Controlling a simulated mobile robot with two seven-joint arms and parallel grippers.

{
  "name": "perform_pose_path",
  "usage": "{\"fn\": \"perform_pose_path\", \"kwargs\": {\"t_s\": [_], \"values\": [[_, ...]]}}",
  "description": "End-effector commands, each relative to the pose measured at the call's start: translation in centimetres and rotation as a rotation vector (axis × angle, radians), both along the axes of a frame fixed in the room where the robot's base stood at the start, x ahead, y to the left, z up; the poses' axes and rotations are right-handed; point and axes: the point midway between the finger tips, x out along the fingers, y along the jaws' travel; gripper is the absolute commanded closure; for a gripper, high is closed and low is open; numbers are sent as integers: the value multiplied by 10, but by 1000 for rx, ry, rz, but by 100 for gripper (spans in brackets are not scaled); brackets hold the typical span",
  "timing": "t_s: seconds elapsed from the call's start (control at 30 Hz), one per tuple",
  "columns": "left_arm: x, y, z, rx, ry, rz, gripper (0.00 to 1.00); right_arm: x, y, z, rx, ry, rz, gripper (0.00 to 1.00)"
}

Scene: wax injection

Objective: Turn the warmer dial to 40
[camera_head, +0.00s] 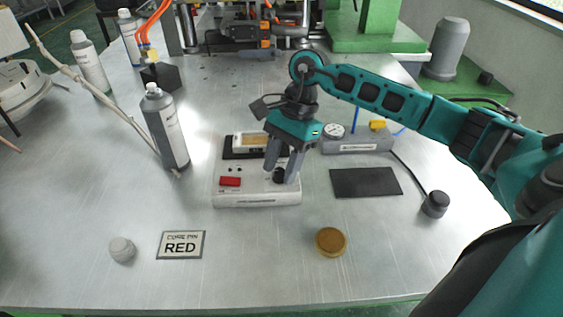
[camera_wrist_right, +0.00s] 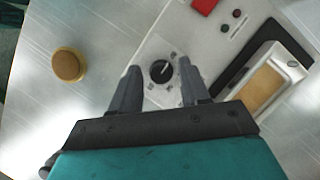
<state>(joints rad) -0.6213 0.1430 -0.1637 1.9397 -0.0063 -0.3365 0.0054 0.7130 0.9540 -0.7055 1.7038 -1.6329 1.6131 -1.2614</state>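The warmer (camera_head: 257,198) is a white box in the middle of the table with a red switch (camera_head: 230,182) and a tan plate (camera_head: 250,140) at its back. Its black dial (camera_wrist_right: 160,71) shows in the right wrist view with a light pointer line and small marks around it, too small to read. In the head view the dial (camera_head: 279,175) is partly behind a finger. My right gripper (camera_wrist_right: 155,82) is open, with its fingers on either side of the dial and a gap to it. I cannot tell the fingertips' height over the panel. My left gripper is not in view.
A wax-coloured disc (camera_head: 331,241), a "RED" card (camera_head: 181,245) and a grey knob (camera_head: 122,249) lie in front. A dark mat (camera_head: 366,182) and a gauge block (camera_head: 357,141) are to the right. A grey bottle (camera_head: 167,130) stands left. The front table is mostly clear.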

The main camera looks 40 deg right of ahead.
Motion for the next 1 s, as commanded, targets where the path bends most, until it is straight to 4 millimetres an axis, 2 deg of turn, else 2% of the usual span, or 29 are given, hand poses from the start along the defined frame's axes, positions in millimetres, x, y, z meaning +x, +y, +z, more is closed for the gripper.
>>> {"fn": "perform_pose_path", "kwargs": {"t_s": [0.03, 0.47, 0.77, 1.0], "values": [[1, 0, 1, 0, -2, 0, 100, 0, 0, 0, 0, 0, 0, 59], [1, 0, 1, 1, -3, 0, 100, 0, 0, 1, 0, 0, 0, 100], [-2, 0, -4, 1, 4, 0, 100, 0, 0, 0, 0, -2, -35, 100], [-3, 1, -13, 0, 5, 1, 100, -1, -1, -1, -1, -2, -170, 100]]}}
